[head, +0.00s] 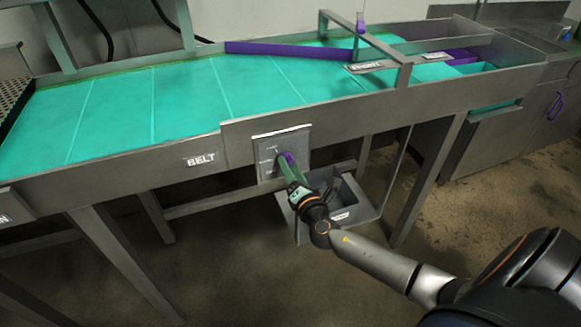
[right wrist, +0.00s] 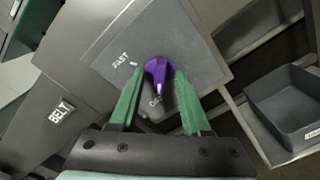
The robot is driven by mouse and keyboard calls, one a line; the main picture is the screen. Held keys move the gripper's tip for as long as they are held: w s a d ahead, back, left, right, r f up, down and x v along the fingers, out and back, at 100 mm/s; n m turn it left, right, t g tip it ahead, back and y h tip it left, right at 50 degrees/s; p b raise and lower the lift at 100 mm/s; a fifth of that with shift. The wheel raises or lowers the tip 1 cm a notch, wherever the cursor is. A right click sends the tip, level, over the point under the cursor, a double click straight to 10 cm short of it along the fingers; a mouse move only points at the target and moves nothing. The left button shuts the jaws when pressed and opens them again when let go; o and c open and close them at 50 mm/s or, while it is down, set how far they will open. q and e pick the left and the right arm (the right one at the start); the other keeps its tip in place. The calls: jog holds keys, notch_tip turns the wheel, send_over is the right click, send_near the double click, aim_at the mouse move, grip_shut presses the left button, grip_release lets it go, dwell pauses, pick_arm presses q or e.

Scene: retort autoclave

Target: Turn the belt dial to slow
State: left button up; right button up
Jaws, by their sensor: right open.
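The belt dial (right wrist: 158,72) is a purple knob on a grey square panel (right wrist: 185,35) on the belt's front side. I cannot read a slow label there or tell for certain which mark the dial points to. My right gripper (right wrist: 157,100) is open, its green fingers on either side of the dial; I cannot tell whether they touch it. In the head view my right gripper (head: 284,164) reaches the panel (head: 292,140) and hides most of the dial. My left gripper is not in view.
The teal conveyor belt (head: 180,95) runs above the panel, with a BELT label (head: 201,160) to the panel's left. A grey bin (head: 352,190) stands below and right of the panel, close to my right arm. Metal legs stand under the frame.

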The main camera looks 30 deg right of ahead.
jog(key=shift+c, duration=0.2)
grip_shut()
dwell(0.5)
